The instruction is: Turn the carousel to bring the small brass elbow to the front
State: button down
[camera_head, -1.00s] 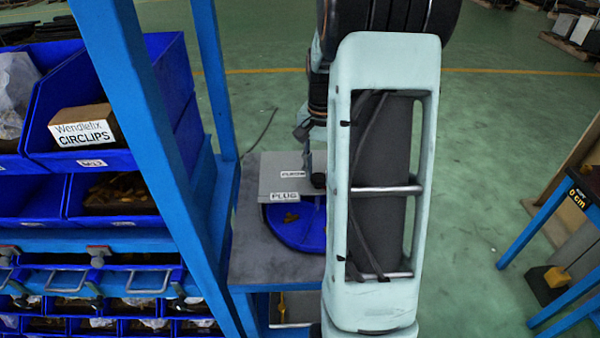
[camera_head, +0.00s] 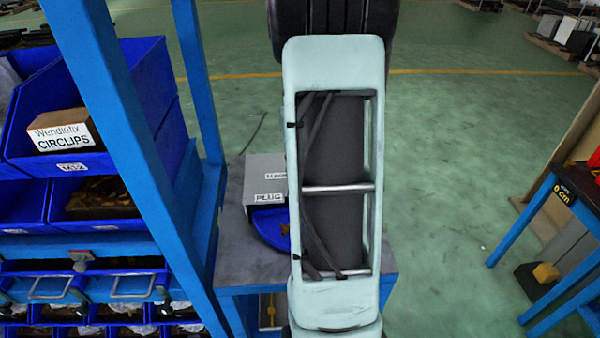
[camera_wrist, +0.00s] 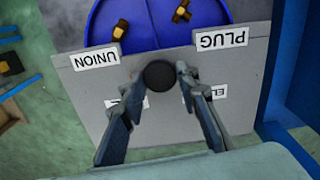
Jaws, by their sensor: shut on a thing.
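The blue carousel (camera_head: 268,228) sits on a grey stand, partly under a grey cover (camera_head: 265,182); it also shows in the wrist view (camera_wrist: 150,30). Two brass fittings lie in its exposed part, one (camera_wrist: 120,33) by the UNION label and one (camera_wrist: 182,11) farther out. I cannot tell for certain whether either is the small elbow. A round black knob (camera_wrist: 159,75) is at the cover's edge. My gripper (camera_wrist: 158,73) is shut on this knob, one finger on each side. In the head view my arm hides the gripper and knob. The covered part of the carousel is hidden.
The cover carries UNION (camera_wrist: 95,59) and PLUG (camera_wrist: 221,39) labels; two more are partly behind my fingers. A blue frame post (camera_head: 125,130) and a rack of blue bins stand left. A blue-legged table (camera_head: 580,205) stands right. Green floor between is open.

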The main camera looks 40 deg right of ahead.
jog(key=shift+n, duration=9.8)
jog(key=shift+n+p, duration=0.85)
jog(key=shift+n, duration=2.25)
jog(key=c, duration=1.5)
grip_release()
jog(key=shift+o, duration=0.2)
jog(key=shift+r, duration=0.1)
